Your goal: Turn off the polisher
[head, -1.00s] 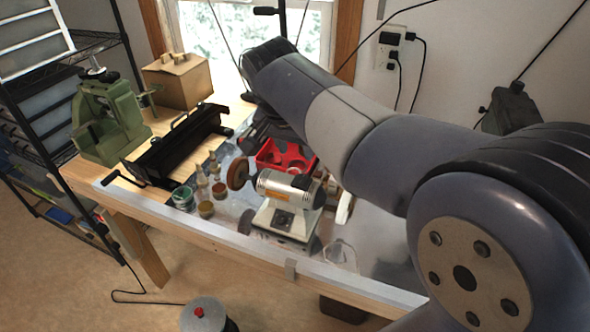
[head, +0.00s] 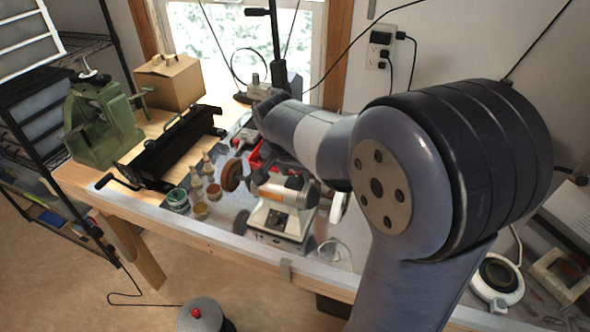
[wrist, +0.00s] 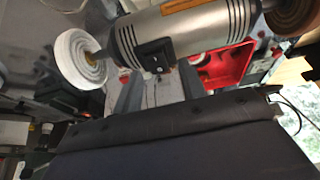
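The polisher (head: 285,192) stands on the workbench in the head view, a silver motor on a pale base with a brown wheel on its left. My arm covers part of its right side. In the wrist view the motor body (wrist: 190,32) lies across the top, with a white buffing wheel (wrist: 80,60) at left. A black switch (wrist: 157,57) sits on the motor's side; its position is too small to tell. My gripper (wrist: 160,88) has two dark fingers apart with nothing between them, just short of the switch. Its fingers cannot be made out in the head view.
A red tray (head: 256,160) is behind the polisher. Small jars (head: 177,200) and bottles stand at its left. A black metal tool (head: 172,148), a green press (head: 100,125) and a cardboard box (head: 170,82) fill the bench's left end. A white round device (head: 497,280) is at right.

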